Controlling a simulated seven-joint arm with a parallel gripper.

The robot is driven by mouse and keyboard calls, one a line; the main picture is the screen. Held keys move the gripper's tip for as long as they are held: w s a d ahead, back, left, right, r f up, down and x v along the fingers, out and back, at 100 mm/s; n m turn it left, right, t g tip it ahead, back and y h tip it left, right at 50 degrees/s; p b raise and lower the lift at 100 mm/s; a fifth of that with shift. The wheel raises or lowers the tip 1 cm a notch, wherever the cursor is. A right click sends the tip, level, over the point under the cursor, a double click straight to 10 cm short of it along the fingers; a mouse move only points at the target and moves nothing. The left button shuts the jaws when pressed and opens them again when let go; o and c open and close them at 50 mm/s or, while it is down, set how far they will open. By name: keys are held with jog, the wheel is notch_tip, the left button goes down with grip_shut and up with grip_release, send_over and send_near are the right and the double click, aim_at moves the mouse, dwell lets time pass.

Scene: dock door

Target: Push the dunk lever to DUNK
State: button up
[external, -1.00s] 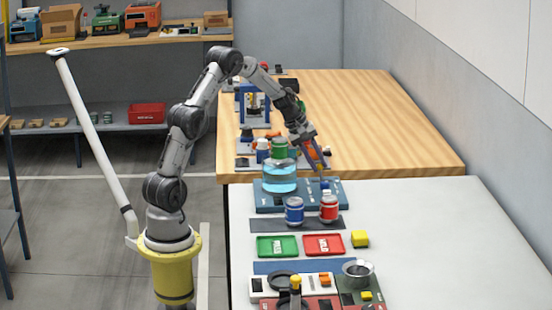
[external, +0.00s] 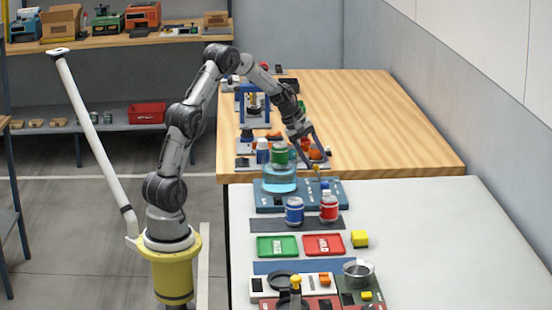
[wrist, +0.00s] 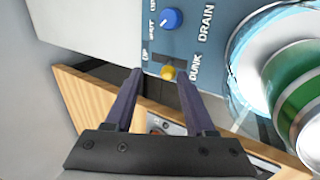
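The panel is the base of the dunk tank (external: 262,198), which holds blue water. A green can (external: 280,155) is above the water; it also shows in the wrist view (wrist: 300,85). My gripper (external: 318,158) is above the back of the panel. In the wrist view my gripper (wrist: 160,74) is open and empty, its two dark fingers apart on either side of the knob's position. Contact with the knob cannot be told.
A blue DRAIN knob (wrist: 171,19) is beside the lever slot. A blue can (external: 294,211) and a red can (external: 328,208) stand in front of the tank. Green (external: 277,246) and red (external: 323,244) trays lie nearer. The white table's right side is clear.

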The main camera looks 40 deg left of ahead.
jog(key=v, duration=1.2)
jog(key=shift+s+r, duration=0.1)
jog(key=shift+r, duration=0.05)
jog(key=s+d+r+m+t+y, duration=0.1)
jog(key=s+r+m, duration=0.1)
jog(key=s+r, duration=0.5)
jog(key=s+d+r+m+t, duration=0.15)
jog(key=s+r, duration=0.25)
jog(key=s, duration=0.5)
jog(key=s+a+f+m+y, duration=0.1)
jog(key=s+f, duration=0.3)
jog(key=s, duration=0.4)
jog(key=s+a+f+m+y, duration=0.1)
jog(key=s+f+m, duration=0.3)
jog(key=s, duration=0.5)
jog(key=shift+s+a+f+g+y, duration=0.25)
jog(key=shift+a+f+g+y, duration=0.2)
jog(key=shift+a, duration=0.45)
jog(key=shift+m, duration=0.25)
dwell(2.2)
